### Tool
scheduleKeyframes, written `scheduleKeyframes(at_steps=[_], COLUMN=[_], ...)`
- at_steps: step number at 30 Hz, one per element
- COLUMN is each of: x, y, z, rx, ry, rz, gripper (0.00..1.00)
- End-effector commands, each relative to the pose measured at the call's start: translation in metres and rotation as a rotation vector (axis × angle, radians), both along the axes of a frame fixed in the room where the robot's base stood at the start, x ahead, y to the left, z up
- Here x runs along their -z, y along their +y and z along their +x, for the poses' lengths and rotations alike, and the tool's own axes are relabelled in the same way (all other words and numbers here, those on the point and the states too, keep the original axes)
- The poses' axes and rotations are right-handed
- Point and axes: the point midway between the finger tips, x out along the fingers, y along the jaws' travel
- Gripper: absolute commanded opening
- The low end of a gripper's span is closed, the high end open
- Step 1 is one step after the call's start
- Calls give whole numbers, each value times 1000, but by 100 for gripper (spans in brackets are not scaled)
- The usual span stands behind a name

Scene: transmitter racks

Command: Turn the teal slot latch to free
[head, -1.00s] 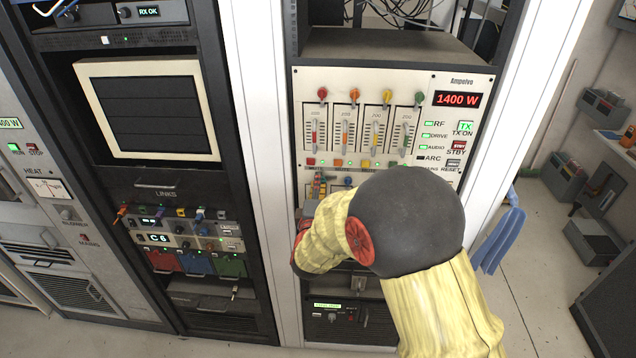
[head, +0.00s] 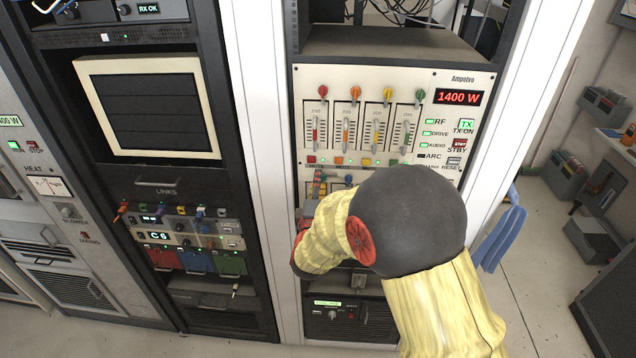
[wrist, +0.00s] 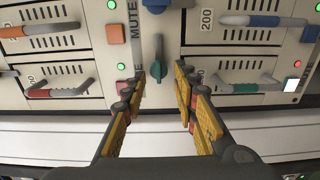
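In the wrist view, the teal slot latch (wrist: 156,71) sits at the lower edge of the panel, between two slot modules. Its grey lever points up in the picture. My gripper (wrist: 160,74) is open, with one fingertip to the left of the latch and one to the right. There is a visible gap on each side, and nothing is held. I cannot tell whether the fingertips are level with the latch in depth. In the head view, my arm hides the latch and the gripper.
A teal-gripped handle (wrist: 258,87) is right of my fingers and a red-gripped handle (wrist: 52,92) is to the left. A blue latch (wrist: 156,5) is above. The amplifier panel with sliders (head: 338,125) is above my arm. A pale ledge (wrist: 60,130) runs below.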

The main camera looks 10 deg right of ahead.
Motion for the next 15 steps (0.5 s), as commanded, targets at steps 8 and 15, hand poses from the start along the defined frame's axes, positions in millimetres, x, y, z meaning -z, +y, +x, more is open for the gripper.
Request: scheduleKeyframes(at_steps=[8, 15], x=[0, 0], y=[17, 31], z=[-48, -89], rx=[-3, -3], ry=[0, 0], rz=[0, 0], gripper=[29, 29])
